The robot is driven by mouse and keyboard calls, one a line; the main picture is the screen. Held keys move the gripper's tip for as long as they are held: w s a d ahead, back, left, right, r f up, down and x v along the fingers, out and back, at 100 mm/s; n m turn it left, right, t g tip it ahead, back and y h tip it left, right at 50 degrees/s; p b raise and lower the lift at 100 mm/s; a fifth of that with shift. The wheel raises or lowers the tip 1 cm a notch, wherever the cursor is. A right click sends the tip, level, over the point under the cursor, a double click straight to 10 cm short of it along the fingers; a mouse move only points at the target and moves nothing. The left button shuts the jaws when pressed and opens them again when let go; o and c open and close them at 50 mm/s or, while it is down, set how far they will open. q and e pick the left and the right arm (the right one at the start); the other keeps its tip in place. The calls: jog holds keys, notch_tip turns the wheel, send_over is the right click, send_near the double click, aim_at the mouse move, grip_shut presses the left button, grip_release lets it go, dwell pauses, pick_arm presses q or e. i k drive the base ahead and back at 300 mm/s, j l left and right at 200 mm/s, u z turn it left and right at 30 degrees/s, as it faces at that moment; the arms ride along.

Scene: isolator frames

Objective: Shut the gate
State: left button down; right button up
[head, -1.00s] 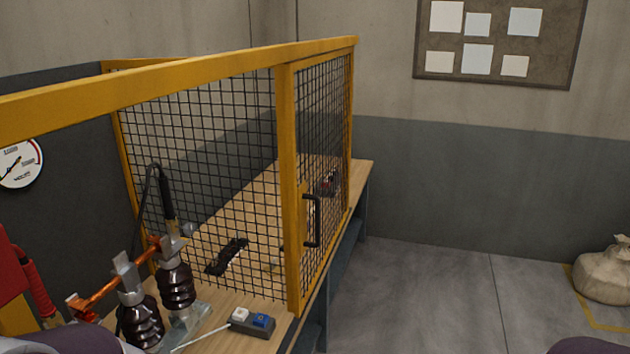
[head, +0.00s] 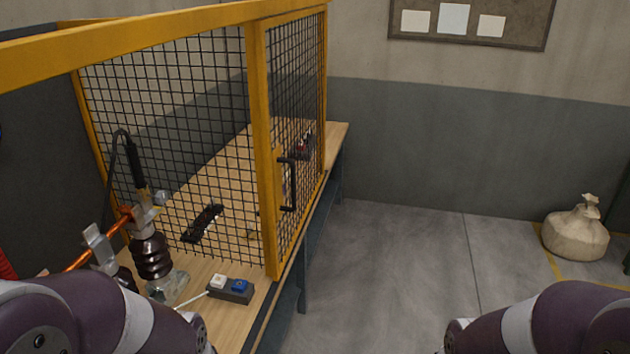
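The gate (head: 297,140) is a yellow-framed black mesh panel on the right face of the yellow cage, along the bench's front edge. It carries a black upright handle (head: 287,184). I cannot tell whether the gate slides or swings. Neither gripper is in view. Only purple and white links of my arms show at the bottom left and bottom right, apart from the gate.
On the wooden bench (head: 205,274) stand dark ribbed insulators (head: 151,257) with a copper bar, close to my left arm. A switch box (head: 231,289) with white and blue buttons lies near the bench edge. A sack (head: 576,232) sits far right. The floor between is clear.

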aim_at(273, 161)
jog(key=i+l+z, duration=0.25)
jog(key=i, duration=0.85)
jog(key=i+l+z, duration=0.2)
jog(key=i, duration=0.85)
jog(key=i+l+u, duration=0.15)
jog(key=i+u, duration=0.3)
jog(key=i+l+u, duration=0.95)
jog(key=i, duration=0.15)
jog(key=i+l+u, duration=0.3)
jog(key=l+u, duration=0.15)
jog(key=l, duration=0.2)
